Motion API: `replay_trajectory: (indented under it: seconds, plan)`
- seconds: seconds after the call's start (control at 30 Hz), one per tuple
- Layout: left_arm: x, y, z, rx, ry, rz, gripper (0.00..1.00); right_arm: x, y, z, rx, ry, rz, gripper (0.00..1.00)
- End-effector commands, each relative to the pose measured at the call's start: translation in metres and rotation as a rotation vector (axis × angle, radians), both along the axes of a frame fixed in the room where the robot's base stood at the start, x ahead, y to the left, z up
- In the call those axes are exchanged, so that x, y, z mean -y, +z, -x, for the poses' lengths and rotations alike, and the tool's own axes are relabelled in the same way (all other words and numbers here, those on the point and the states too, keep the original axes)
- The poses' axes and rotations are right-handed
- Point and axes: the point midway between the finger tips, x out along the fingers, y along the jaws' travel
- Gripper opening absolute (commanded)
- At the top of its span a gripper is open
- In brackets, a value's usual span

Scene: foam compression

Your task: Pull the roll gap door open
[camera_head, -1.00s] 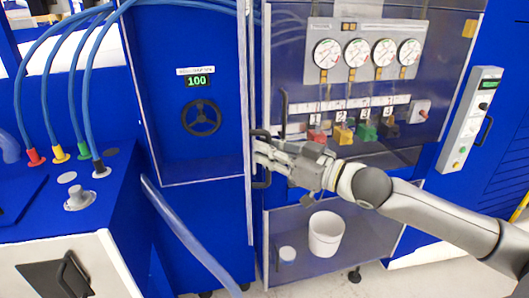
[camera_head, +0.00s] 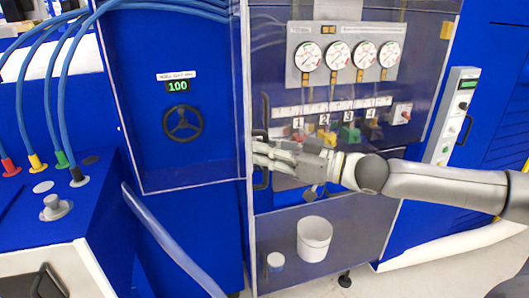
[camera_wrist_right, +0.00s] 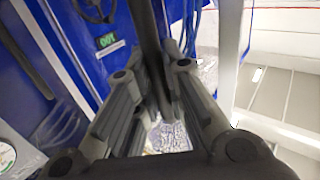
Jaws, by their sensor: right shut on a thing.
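The roll gap door is a clear panel (camera_head: 215,150) in the left part of the blue machine in the head view. Behind it are a green "100" display (camera_head: 178,86) and a black handwheel (camera_head: 182,123). My right gripper (camera_head: 257,152) reaches in from the right and is shut on the black door handle (camera_head: 262,181) at the door's right edge. Most of the handle is hidden by the fingers. In the right wrist view the dark handle bar (camera_wrist_right: 150,45) runs between my fingers (camera_wrist_right: 160,105). I cannot tell whether the door stands slightly open. My left gripper is out of view.
A second clear panel covers the gauges (camera_head: 338,56) and coloured valves on the right. A white bucket (camera_head: 314,238) and small cup (camera_head: 275,261) stand low behind clear plastic. A control box (camera_head: 452,115) is at far right. Blue hoses (camera_head: 65,70) hang at left.

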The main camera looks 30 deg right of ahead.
Motion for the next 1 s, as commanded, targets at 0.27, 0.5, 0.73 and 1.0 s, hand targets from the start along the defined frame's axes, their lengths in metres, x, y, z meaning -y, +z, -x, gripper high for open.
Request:
replay_trajectory:
  seconds: [0.27, 0.5, 0.73, 1.0]
  plan:
    - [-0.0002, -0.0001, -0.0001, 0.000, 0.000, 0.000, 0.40, -0.0002, -0.0020, 0.0003, -0.005, 0.000, 0.000, 0.18]
    - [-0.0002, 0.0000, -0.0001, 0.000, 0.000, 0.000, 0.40, -0.0001, -0.0009, 0.0001, -0.001, 0.000, 0.000, 0.34]
    - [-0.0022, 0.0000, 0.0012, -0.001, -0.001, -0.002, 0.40, -0.0001, -0.0002, 0.0002, 0.000, 0.000, 0.001, 0.34]
    - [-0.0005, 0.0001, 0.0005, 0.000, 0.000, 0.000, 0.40, -0.0005, 0.0008, 0.0053, 0.001, 0.012, 0.007, 0.34]
